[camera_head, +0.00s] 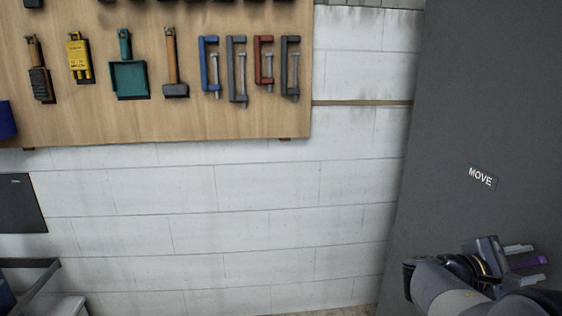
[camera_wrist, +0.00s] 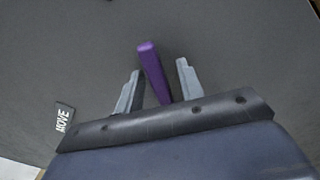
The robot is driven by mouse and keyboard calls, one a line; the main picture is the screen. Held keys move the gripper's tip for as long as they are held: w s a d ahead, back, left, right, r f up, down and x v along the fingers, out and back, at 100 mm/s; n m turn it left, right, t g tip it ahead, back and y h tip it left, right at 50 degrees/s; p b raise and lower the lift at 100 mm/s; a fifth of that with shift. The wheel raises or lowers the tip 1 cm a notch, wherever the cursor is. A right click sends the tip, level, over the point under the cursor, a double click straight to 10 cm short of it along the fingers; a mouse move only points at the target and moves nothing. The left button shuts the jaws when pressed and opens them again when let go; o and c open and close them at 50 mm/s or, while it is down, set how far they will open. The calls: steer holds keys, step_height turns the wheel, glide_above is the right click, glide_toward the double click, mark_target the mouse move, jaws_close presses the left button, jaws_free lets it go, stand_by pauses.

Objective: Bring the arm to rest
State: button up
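My gripper (camera_head: 532,264) is at the lower right of the head view, in front of a large dark grey panel (camera_head: 480,110). In the wrist view my gripper (camera_wrist: 158,68) has its two grey fingers spread apart. A purple bar (camera_wrist: 152,68) lies between the fingers, with a visible gap on each side. The purple bar (camera_head: 528,262) also shows between the fingers in the head view. I cannot tell what the bar is fixed to. My arm comes in from the bottom right of the head view.
A white "MOVE" label (camera_head: 480,176) is on the grey panel above my gripper. A wooden tool board (camera_head: 140,120) with clamps and hand tools hangs on the white block wall (camera_head: 230,220). A dark frame (camera_head: 35,278) stands at the lower left.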

steer(key=a, duration=1.1)
steer(key=d, duration=1.1)
steer(key=shift+d, duration=0.1)
steer(key=shift+w+r+p, duration=0.15)
steer(key=shift+r+p, duration=0.2)
steer(key=shift+p, duration=0.3)
steer(key=shift+w+n+p, duration=0.4)
steer(key=shift+n+p, duration=0.6)
